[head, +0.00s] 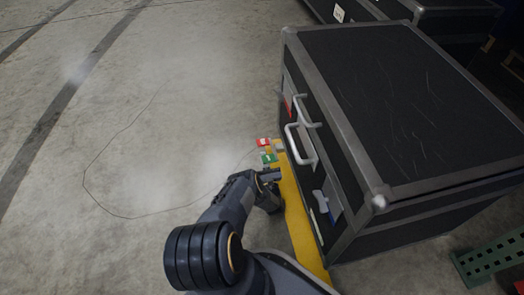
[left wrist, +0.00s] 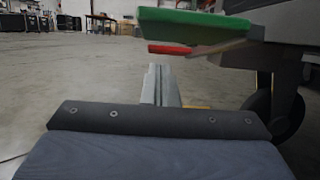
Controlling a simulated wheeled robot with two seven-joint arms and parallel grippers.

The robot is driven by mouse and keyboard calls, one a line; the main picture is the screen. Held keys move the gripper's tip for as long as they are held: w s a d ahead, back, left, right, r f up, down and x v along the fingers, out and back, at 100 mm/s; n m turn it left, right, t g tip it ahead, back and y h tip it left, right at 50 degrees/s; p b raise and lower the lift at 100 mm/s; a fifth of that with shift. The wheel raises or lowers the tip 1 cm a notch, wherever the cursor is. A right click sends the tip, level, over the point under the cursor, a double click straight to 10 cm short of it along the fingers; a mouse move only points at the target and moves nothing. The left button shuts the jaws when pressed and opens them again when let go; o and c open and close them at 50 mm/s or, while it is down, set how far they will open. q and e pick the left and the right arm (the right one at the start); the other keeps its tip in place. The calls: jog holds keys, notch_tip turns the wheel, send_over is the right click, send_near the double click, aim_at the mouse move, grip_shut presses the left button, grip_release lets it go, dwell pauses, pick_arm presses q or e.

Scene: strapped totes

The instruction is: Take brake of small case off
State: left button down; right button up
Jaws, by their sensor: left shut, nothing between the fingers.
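The case (head: 430,95) is a large black box with grey metal edges and two pale handles on its left side. A green brake pedal (head: 269,157) and a red one (head: 263,142) stick out low at that side. In the left wrist view the green pedal (left wrist: 195,24) is close, at the top, and the red pedal (left wrist: 170,48) shows below and behind it. A dark caster wheel (left wrist: 288,112) is at the right. My left gripper (head: 272,176) is shut and empty, just nearer than the green pedal; its fingers (left wrist: 160,84) appear below pedal height. Contact is not visible.
A yellow strip (head: 300,222) runs along the floor beside the case. Other black cases (head: 450,18) stand behind it, and a green metal frame (head: 490,262) is at lower right. The concrete floor (head: 150,110) to the left is open, with a thin dark line curving across it.

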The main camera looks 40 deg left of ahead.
pick_arm(q)
jog(key=shift+v, duration=1.5)
